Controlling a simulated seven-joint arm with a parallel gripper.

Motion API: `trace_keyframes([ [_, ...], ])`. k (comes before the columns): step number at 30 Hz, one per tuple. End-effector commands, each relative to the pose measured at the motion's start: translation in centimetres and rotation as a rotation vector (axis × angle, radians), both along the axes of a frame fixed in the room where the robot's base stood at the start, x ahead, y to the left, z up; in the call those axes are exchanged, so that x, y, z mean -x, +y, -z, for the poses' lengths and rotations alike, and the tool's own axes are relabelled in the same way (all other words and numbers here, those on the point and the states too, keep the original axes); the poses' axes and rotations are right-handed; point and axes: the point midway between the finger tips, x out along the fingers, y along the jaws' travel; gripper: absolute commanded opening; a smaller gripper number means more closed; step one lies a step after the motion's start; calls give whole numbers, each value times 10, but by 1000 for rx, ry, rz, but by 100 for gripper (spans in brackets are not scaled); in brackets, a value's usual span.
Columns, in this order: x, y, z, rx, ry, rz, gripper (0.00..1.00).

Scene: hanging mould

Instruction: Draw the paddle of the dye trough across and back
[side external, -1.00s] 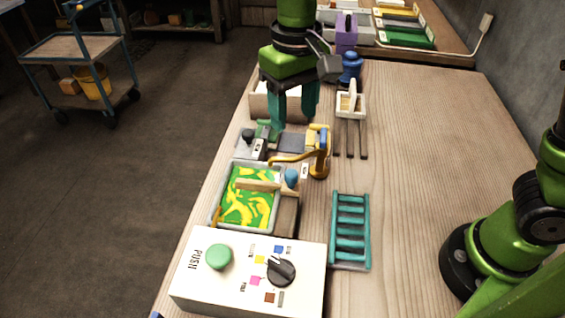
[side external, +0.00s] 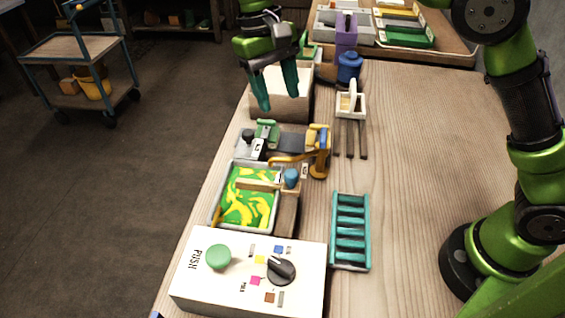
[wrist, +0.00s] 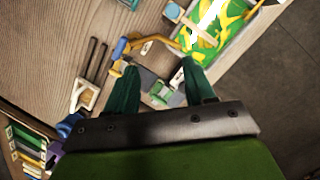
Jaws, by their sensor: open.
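The dye trough (side external: 276,213) is a pale-rimmed tray of green and yellow liquid near the table's left edge. Its wooden paddle (side external: 257,185) lies across the trough, with a blue knob (side external: 291,177) at its right end. In the wrist view the trough is at the top right, with the paddle (wrist: 196,29) and the blue knob (wrist: 172,11). My gripper (side external: 278,98) is open and empty, beyond the trough and in front of a pale block. Its two green fingers also show in the wrist view (wrist: 160,75), apart from the paddle.
An orange tap-like arm (side external: 318,158) and a small clamp device (side external: 264,136) stand between my gripper and the trough. A white control box (side external: 215,285) is in front, a teal rack (side external: 349,225) to the right. The table's right side is clear.

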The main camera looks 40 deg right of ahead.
Motion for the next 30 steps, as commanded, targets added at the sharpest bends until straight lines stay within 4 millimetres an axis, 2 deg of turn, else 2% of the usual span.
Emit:
trace_keyframes([
  [1, -8, 0, 3, -3, 43, 7, 54],
  [5, -13, 6, -4, -41, 126, 6, 54],
  [9, -7, 14, -20, -92, 162, -10, 54],
  [14, -1, 16, -20, -109, 186, -32, 54],
  [22, 10, 16, 4, -109, 187, -31, 54],
  [30, 28, 16, 47, -108, 188, -31, 54],
])
